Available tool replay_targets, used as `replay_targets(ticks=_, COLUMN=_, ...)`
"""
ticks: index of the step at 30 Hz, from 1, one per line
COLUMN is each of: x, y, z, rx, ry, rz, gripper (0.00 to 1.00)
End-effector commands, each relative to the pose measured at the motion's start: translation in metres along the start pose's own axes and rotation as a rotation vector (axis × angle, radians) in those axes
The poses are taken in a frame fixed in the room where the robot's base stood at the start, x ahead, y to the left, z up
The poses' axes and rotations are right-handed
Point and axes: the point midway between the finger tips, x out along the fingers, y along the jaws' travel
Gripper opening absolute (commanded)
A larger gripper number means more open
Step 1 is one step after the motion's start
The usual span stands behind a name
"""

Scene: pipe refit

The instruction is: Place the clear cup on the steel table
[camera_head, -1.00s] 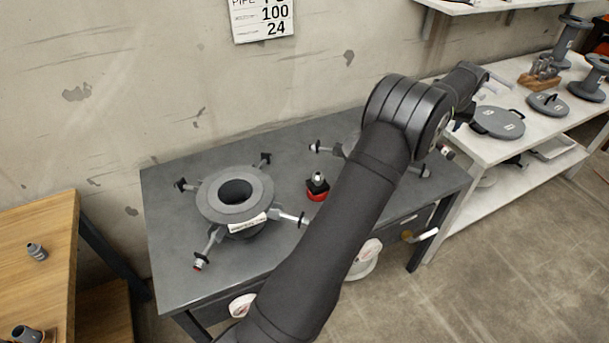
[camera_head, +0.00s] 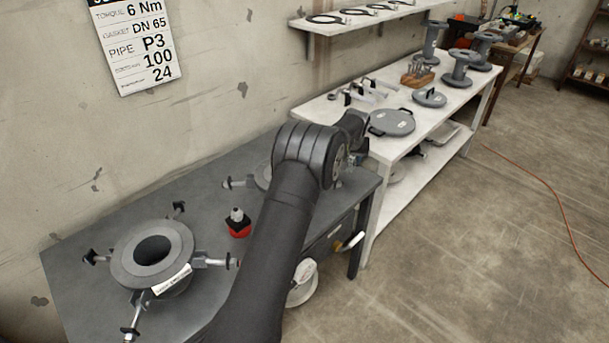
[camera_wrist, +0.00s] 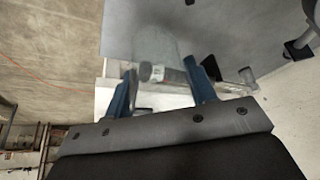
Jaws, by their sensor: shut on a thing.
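The clear cup (camera_wrist: 153,45) shows in the wrist view as a pale, see-through shape between and beyond the blue fingers of my gripper (camera_wrist: 165,82). My gripper is shut on it. The steel table (camera_head: 207,184) is the dark grey table against the wall in the head view. Its grey top (camera_wrist: 235,35) also fills the upper part of the wrist view, behind the cup. I cannot tell the gap between the cup and the table.
A flanged pipe end (camera_head: 152,255) with clamp arms stands on the steel table's left. A red-based bottle (camera_head: 238,222) stands near its middle. A white bench (camera_head: 345,115) with a round lid (camera_head: 392,122), spools and tools adjoins on the right. Bare tabletop shows behind the bottle.

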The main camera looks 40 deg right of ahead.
Motion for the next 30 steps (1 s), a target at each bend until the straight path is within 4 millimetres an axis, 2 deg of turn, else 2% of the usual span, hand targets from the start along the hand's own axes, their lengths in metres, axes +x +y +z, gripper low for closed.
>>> replay_targets(ticks=6, x=0.043, y=-0.042, z=-0.015, rx=-0.003, ry=-0.001, rz=-0.002, gripper=0.28)
replay_targets(ticks=12, x=0.071, y=-0.069, z=-0.027, rx=-0.002, ry=0.0, rz=0.0, gripper=0.28)
replay_targets(ticks=19, x=0.082, y=-0.079, z=-0.03, rx=0.0, ry=-0.001, rz=0.0, gripper=0.28)
replay_targets(ticks=27, x=0.113, y=-0.079, z=-0.016, rx=-0.001, ry=-0.001, rz=-0.001, gripper=0.28)
replay_targets(ticks=30, x=0.116, y=-0.079, z=-0.015, rx=-0.001, ry=0.001, rz=-0.001, gripper=0.28)
